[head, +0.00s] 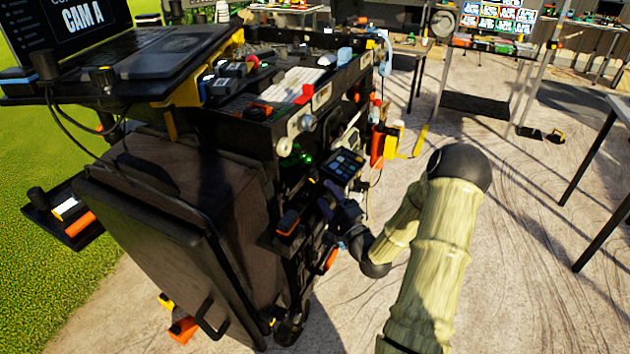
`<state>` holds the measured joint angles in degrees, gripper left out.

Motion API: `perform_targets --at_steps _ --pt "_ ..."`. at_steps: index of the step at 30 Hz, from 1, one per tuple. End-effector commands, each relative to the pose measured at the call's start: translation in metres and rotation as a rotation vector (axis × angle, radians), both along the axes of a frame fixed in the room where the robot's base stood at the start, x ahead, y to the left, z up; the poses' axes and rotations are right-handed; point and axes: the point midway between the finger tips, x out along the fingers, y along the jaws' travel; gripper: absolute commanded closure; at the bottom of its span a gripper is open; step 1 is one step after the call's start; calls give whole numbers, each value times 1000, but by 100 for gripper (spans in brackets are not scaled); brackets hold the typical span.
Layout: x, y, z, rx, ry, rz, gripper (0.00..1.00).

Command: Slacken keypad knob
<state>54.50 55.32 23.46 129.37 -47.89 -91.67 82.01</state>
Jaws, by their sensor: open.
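A small keypad (346,164) with a dark face and lit blue and pale keys is mounted on the side of the black video cart (235,120). I cannot clearly pick out its knob at this size; small dark parts below the keypad blend with my gripper. My gripper (330,200) is dark, in front of the cart side just below and left of the keypad. It is open, with nothing visible between its fingers. I cannot tell whether it touches anything.
A monitor and laptop (165,52) stand on the cart's upper left shelf. An orange-topped block (288,222) sits on a low ledge left of my gripper. Yellow and orange items (390,140) hang right of the keypad. The ground at right is mostly open, with tables beyond.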

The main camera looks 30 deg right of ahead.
Motion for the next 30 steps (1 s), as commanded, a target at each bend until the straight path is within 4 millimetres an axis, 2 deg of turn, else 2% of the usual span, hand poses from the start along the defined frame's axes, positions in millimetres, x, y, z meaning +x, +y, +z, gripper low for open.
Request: perform_targets --at_steps 6,10,15,22,23,27,30 --pt "38 5 10 -1 -2 2 41" --pt "56 6 14 -1 0 2 41" --pt "66 7 17 1 1 1 41" --pt "66 7 17 1 1 0 41" --pt "66 7 17 1 1 0 43" --pt "66 7 17 1 1 1 70" --pt "66 7 17 1 1 0 86"
